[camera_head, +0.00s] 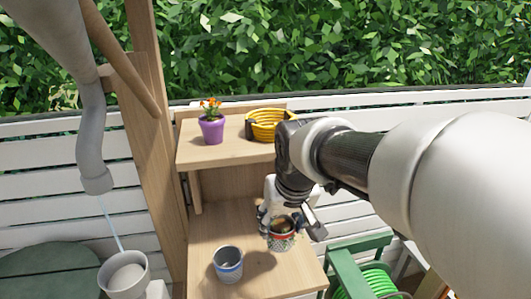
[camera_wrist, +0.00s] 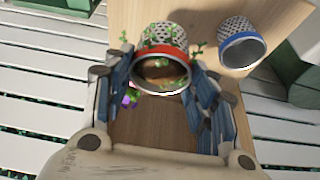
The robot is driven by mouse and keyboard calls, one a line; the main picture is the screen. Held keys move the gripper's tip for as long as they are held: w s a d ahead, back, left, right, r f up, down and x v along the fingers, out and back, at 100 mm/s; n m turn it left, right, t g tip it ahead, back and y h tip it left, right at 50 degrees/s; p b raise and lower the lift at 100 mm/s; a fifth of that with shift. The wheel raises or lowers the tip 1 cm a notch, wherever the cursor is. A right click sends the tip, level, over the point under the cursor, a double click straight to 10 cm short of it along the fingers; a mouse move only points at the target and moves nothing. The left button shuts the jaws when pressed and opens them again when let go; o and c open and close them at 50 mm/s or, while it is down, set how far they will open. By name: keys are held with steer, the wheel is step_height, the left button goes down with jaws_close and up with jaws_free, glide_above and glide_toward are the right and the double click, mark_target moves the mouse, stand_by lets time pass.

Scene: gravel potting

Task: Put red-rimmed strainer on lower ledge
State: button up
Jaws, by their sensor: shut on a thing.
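The red-rimmed strainer (camera_head: 281,240) is between the fingers of my gripper (camera_head: 290,226), over the right part of the lower ledge (camera_head: 205,235). In the wrist view, my gripper (camera_wrist: 165,82) is shut on the strainer, one finger on each side of its red rim (camera_wrist: 163,52). Its white mesh wall (camera_wrist: 160,32) shows beyond the rim. Brown material and green leaves show in its opening. I cannot tell whether its base touches the ledge.
A blue-rimmed strainer (camera_head: 228,266) stands on the lower ledge, left of the held one; it also shows in the wrist view (camera_wrist: 242,48). A green hose reel (camera_head: 365,275) stands at right.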

mark_target(281, 246)
steer(key=shift+f+b, duration=0.3)
steer(key=shift+f, duration=3.25)
steer(key=shift+s+f, duration=0.1)
steer(key=shift+f, duration=0.05)
steer(key=shift+f, duration=0.15)
steer(key=o, duration=1)
steer(key=shift+o, duration=0.2)
